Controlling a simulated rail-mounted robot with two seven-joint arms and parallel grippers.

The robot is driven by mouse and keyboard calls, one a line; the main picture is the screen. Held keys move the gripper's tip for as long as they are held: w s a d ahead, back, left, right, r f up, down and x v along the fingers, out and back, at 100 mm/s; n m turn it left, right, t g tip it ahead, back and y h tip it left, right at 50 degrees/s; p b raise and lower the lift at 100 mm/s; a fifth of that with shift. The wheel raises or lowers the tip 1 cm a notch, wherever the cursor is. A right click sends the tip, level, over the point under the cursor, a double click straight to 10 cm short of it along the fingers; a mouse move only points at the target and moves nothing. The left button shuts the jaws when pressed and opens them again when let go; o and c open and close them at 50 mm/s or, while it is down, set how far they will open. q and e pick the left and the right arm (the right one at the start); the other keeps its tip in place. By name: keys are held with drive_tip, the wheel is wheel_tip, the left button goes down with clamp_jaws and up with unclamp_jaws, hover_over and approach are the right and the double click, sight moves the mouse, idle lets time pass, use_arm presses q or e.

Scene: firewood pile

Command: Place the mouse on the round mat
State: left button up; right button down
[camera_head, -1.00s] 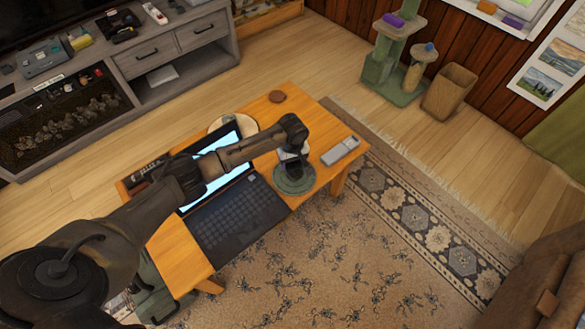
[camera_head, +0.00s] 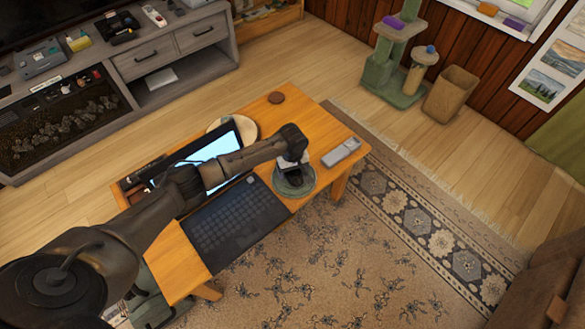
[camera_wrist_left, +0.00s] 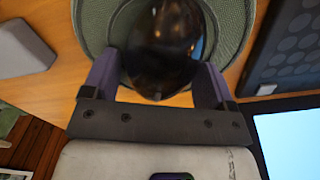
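The dark, glossy mouse (camera_wrist_left: 165,45) is between the two fingers of my left gripper (camera_wrist_left: 158,70) in the left wrist view, and it fills the gap. In the head view, the mouse (camera_head: 293,178) is at the round green mat (camera_head: 308,182), within its outline. The mat also shows behind the mouse in the wrist view (camera_wrist_left: 236,22). My left gripper (camera_head: 291,164) points down over the mat from above. I cannot tell whether the mouse's underside touches the mat. My right gripper is not in view.
An open laptop (camera_head: 235,222) is left of the mat on the wooden table (camera_head: 185,265). A grey device (camera_head: 341,152) lies to the right. A round pale plate (camera_head: 247,128) and a small brown disc (camera_head: 276,97) are farther back. Bare wood lies behind the mat.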

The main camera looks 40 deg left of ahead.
use_arm(q)
drive_tip(key=shift+o, duration=0.8)
